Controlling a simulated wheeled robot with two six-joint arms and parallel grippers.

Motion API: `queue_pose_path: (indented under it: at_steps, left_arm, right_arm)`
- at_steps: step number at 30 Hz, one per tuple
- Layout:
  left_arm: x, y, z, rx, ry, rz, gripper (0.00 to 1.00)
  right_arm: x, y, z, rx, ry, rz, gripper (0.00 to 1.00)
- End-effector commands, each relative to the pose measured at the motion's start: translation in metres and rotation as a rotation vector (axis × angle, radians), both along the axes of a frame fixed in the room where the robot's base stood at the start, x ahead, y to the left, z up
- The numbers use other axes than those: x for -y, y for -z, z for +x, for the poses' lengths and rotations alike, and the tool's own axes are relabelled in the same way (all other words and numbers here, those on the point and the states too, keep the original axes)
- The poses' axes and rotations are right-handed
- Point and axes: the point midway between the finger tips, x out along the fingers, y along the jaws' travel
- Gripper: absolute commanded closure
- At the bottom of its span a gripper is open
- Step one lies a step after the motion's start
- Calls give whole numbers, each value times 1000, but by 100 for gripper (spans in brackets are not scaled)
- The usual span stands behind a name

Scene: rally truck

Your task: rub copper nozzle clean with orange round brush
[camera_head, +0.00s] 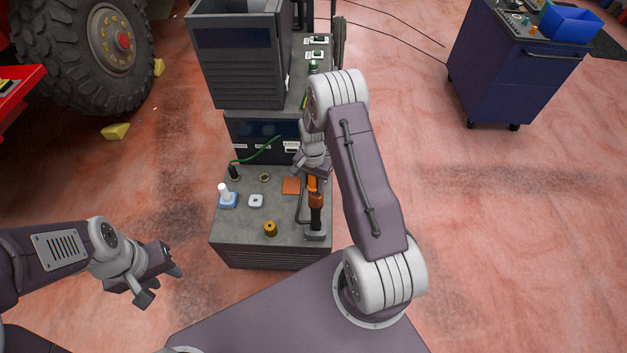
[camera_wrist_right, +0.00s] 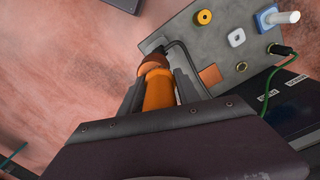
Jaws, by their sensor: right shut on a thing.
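My right gripper (camera_wrist_right: 160,82) is shut on an orange round handle, which I take for the orange round brush (camera_wrist_right: 158,92). In the head view the brush (camera_head: 312,184) stands out below the right gripper (camera_head: 314,174). A brown-copper part (camera_wrist_right: 153,62), perhaps the copper nozzle, is in line with the brush's far end. It also shows in the head view (camera_head: 316,200), above a dark stand (camera_head: 315,232) at the cart top's right edge. I cannot tell whether brush and copper part touch. My left gripper (camera_head: 162,286) is open and empty, left of the cart.
The grey cart top (camera_head: 240,237) also carries a yellow ringed piece (camera_head: 270,229), a white square piece (camera_head: 256,201), a white cylinder on a blue base (camera_head: 226,197) and a copper-coloured square (camera_head: 291,185). A dark cable (camera_head: 300,207) runs by the stand. A tall cabinet (camera_head: 240,65) rises behind.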

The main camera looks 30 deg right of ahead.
Motion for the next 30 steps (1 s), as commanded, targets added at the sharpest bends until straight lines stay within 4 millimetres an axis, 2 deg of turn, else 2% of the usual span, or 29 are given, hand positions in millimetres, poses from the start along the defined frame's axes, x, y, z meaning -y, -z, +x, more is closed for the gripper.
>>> queue_pose_path:
  at_steps: [10,18,30]
  left_arm:
    - [0,-1,0,0,0,0,64]
    - [0,-12,0,0,0,0,64]
    - [0,-16,0,0,0,0,64]
  right_arm:
    - [-2,2,-5,-8,0,2,100]
    - [-2,-12,-4,-6,0,1,100]
    - [-1,-19,-3,-3,0,0,100]
